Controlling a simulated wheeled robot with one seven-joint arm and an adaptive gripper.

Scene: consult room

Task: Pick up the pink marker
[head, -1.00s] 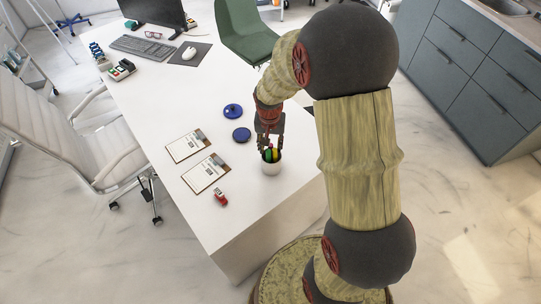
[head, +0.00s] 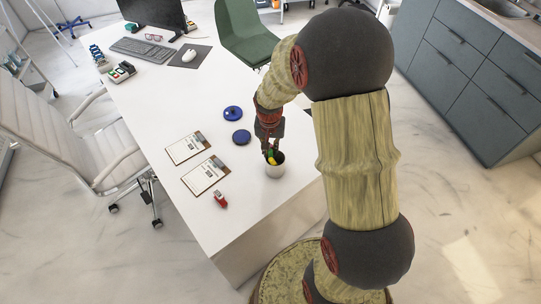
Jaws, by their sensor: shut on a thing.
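A white cup (head: 275,171) stands upright near the right edge of the white desk in the head view. A yellow marker (head: 272,161) and a bit of a green marker (head: 269,154) show at its mouth, close to my fingers. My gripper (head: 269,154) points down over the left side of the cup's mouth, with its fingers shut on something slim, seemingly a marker. The fingers hide most of it, and its colour cannot be told. I cannot make out the pink marker.
Two blue round objects (head: 241,137) lie behind the cup. Two clipboards (head: 205,175) and a small red object (head: 221,201) lie to its left. A keyboard (head: 140,48), mouse (head: 189,55) and monitor are at the back. The desk's middle is clear.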

